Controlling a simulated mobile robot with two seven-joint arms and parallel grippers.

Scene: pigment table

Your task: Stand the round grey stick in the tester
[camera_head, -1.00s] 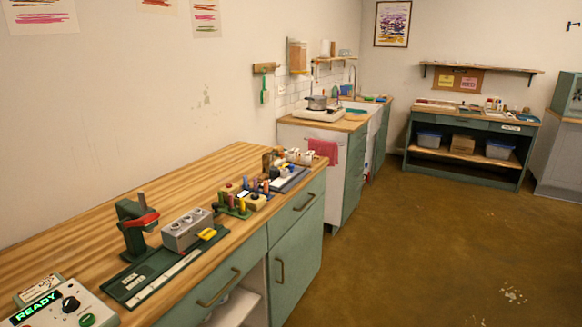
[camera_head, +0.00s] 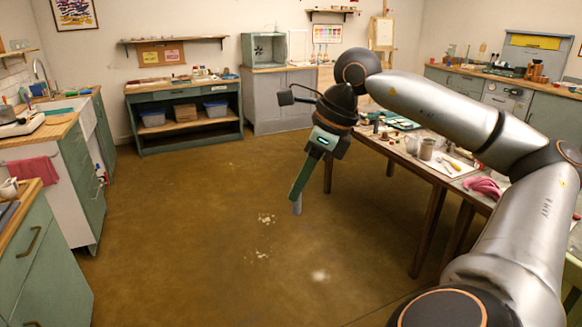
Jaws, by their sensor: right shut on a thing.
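My right gripper (camera_head: 299,194) hangs from my right arm, pointing down over the open floor. Its green fingers are shut on a small grey piece, which looks like the round grey stick (camera_head: 297,208). Only a short end of the stick shows below the fingertips; the rest is hidden. I cannot make out the tester in the head view now. My left gripper is not in view.
Green cabinets (camera_head: 45,260) line the left edge. A shelf bench (camera_head: 185,120) stands at the back.

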